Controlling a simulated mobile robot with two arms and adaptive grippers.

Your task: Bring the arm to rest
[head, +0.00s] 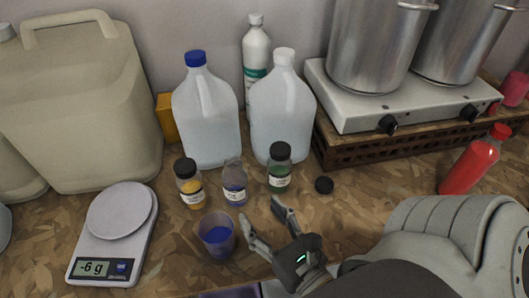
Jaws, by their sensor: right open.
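My right gripper (265,226) is open and empty, low in the middle of the head view, above the worktop. Its fingers point up and left, just right of a small cup with blue contents (217,238). Behind the cup stand three small labelled bottles: one with yellow contents and a black cap (189,186), an uncapped one with blue contents (235,184), and one with green contents and a black cap (279,170). A loose black cap (324,185) lies to the right. My left gripper is not in view.
A scale (118,226) reading -6 g stands at the left, before a large beige canister (80,100). Two translucent jugs (207,115) and a white bottle (256,50) stand behind. A hotplate (350,108) bears two pots. A red bottle (472,165) stands at the right.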

